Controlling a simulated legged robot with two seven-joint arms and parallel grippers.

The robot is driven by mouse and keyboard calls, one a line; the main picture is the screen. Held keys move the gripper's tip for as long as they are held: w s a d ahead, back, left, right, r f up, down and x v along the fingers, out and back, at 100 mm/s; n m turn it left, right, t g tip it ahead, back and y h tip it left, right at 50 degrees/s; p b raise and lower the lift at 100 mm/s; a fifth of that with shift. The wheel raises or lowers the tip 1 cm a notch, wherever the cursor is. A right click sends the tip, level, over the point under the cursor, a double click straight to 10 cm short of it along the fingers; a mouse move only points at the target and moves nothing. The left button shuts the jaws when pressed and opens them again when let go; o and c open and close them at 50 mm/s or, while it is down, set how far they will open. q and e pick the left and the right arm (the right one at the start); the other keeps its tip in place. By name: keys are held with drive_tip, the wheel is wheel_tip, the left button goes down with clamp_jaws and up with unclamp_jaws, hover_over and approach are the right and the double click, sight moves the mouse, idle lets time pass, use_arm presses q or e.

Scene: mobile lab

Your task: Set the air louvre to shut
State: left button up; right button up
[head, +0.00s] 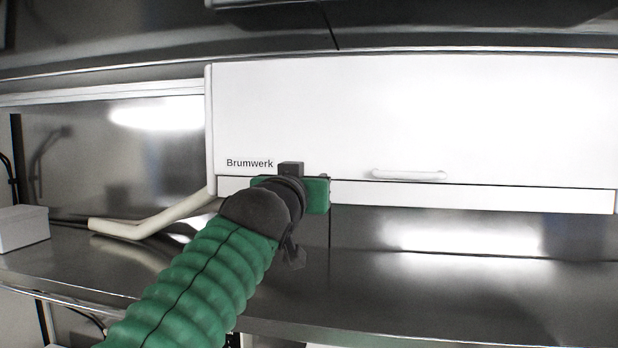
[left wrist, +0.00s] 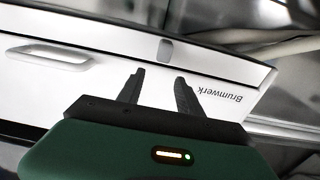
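A white hood-like unit (head: 420,115) marked "Brumwerk" has a lower strip (head: 480,196) along its bottom edge. In the left wrist view, which shows it upside down, a small grey tab (left wrist: 165,50) sits on the strip. It may be the air louvre's control; I cannot tell its setting. My left gripper (left wrist: 159,76) is open and empty, its two dark fingers apart and pointing toward the tab. No contact is clear. In the head view its green body (head: 316,195) is in front of the strip, hiding the tab and the fingertips. My right gripper is out of view.
A white bar handle (head: 408,175) is on the unit's front, right of my left gripper. A steel worktop (head: 430,300) lies below, mostly clear. A cream angled bar (head: 160,218) slopes from the unit's left edge. A white box (head: 22,228) stands far left.

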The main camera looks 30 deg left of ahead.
use_arm(q)
drive_tip(key=w, duration=0.2)
drive_tip(key=w+f, duration=0.1)
drive_tip(key=shift+w+d, duration=0.25)
drive_tip(key=shift+w, duration=0.15)
drive_tip(key=shift+s+a+r, duration=0.1)
drive_tip(key=shift+s+a, duration=0.35)
drive_tip(key=shift+s, duration=0.15)
drive_tip(key=c, duration=0.5)
drive_tip(key=shift+s+a, duration=0.2)
drive_tip(key=shift+a, duration=0.25)
clamp_jaws()
drive_tip(key=shift+w+d, duration=0.15)
drive_tip(key=shift+d, duration=0.5)
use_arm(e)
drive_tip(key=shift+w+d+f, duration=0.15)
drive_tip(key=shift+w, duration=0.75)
use_arm(q)
drive_tip(key=shift+w+a, duration=0.2)
drive_tip(key=shift+a, duration=0.3)
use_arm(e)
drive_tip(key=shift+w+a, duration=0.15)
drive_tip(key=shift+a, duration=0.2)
